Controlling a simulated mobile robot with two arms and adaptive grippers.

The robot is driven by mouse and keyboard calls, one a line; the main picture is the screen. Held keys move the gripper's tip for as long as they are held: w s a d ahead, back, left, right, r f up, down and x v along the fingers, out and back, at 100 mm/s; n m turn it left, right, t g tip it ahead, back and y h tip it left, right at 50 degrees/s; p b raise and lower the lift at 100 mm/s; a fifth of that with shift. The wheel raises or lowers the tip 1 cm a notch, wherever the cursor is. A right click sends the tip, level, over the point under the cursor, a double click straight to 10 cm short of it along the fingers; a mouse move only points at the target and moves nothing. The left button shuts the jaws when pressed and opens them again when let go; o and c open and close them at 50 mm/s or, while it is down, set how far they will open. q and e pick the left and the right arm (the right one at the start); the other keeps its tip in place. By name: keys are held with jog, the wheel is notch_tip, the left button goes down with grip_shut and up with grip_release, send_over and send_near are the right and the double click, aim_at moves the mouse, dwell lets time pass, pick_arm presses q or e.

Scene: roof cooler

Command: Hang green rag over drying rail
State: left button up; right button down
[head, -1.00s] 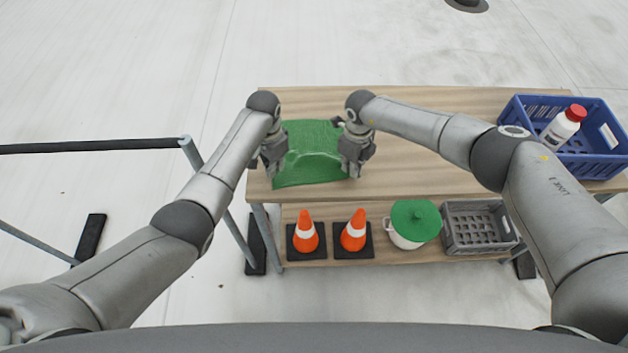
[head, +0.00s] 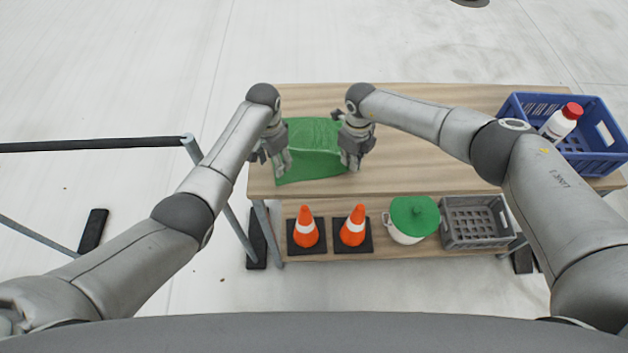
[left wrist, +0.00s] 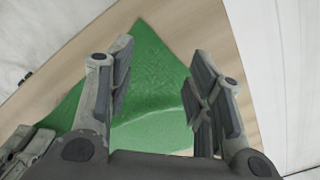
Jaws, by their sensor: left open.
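The green rag (head: 310,135) lies on the left end of the wooden table top, with a fold across its middle. It also shows in the left wrist view (left wrist: 150,75), between and beyond the fingers. My left gripper (head: 271,162) is open at the rag's left edge; its spread fingers show in the left wrist view (left wrist: 160,95) with nothing clearly held between them. My right gripper (head: 352,163) is at the rag's right edge; its fingertips are too small to tell open from shut. The drying rail (head: 90,145) is a dark bar left of the table, apart from the rag.
A blue crate (head: 607,165) with a red-capped white bottle (head: 561,122) stands at the table's right end. The lower shelf holds two orange cones (head: 306,228), a green-lidded pot (head: 413,219) and a grey crate (head: 475,238). The table's middle is clear.

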aim_at(283, 177)
pick_arm(q)
jog(key=shift+c, duration=0.4)
jog(key=shift+d+r, duration=0.1)
jog(key=shift+r, duration=0.1)
jog(key=shift+c, duration=1.1)
notch_tip(283, 177, up, 5)
jog(key=s+d+n, duration=0.1)
jog(key=d+n, duration=0.1)
notch_tip(283, 177, down, 10)
jog(key=shift+a+r, duration=0.15)
jog(key=shift+s, duration=0.1)
grip_shut()
jog(key=shift+r, duration=2.5)
